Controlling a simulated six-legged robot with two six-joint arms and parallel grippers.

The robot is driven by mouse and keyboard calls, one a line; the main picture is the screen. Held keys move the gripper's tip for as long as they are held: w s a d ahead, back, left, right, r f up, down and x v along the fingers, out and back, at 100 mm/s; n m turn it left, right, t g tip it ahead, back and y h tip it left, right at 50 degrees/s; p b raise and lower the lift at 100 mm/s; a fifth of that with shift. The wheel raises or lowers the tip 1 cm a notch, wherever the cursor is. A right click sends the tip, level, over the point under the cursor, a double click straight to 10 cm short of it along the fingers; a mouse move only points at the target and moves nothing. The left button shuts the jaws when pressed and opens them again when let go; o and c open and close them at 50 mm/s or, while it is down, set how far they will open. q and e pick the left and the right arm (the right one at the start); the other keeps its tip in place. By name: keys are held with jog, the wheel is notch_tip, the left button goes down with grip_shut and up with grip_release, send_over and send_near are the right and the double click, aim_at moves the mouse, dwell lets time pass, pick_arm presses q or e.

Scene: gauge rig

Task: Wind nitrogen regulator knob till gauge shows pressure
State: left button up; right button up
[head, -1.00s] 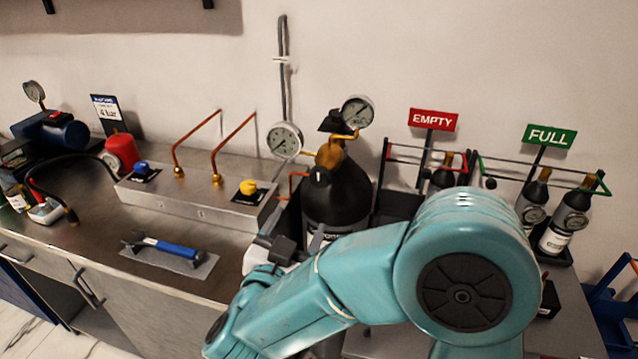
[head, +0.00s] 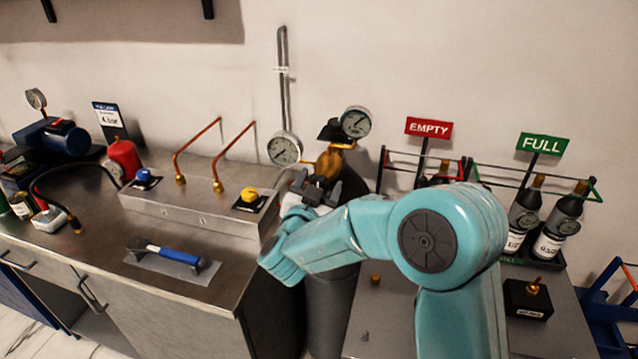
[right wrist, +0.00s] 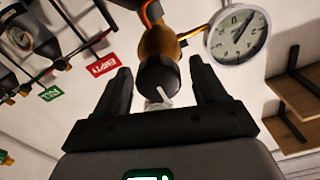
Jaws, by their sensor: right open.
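The brass regulator (head: 328,162) sits on top of the large dark gas cylinder (head: 331,300), with a round gauge (head: 285,149) to its left and another gauge (head: 356,122) above right. My right gripper (head: 319,186) is at the regulator's front and hides its knob in the head view. In the right wrist view, the black knob (right wrist: 158,78) with a white mark lies between the open fingers of my right gripper (right wrist: 161,88), with gaps on both sides. One gauge (right wrist: 237,35) shows there, its needle slanting up right; its numbers are unreadable. My left gripper is out of view.
A steel bench (head: 80,205) at left holds a manifold box (head: 190,207) with blue and yellow knobs, and a blue-handled tool (head: 168,256). EMPTY (head: 428,128) and FULL (head: 542,144) signs mark racks at right, with small bottles under FULL. My right arm covers the centre.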

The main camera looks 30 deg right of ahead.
jog(key=shift+d, duration=0.1)
jog(key=c, duration=1)
jog(key=shift+f+m+b, duration=0.15)
jog(key=shift+m+b, duration=0.35)
jog(key=shift+b, duration=0.4)
jog(key=shift+c, duration=0.2)
jog(key=m+b, duration=0.7)
jog(key=b, duration=0.3)
jog(key=shift+f+m, duration=0.15)
jog(key=shift+m, duration=0.15)
jog(key=shift+s+d+r+m+b, duration=0.1)
jog(key=shift+r+m+b, duration=0.1)
jog(key=shift+m+b, duration=1.5)
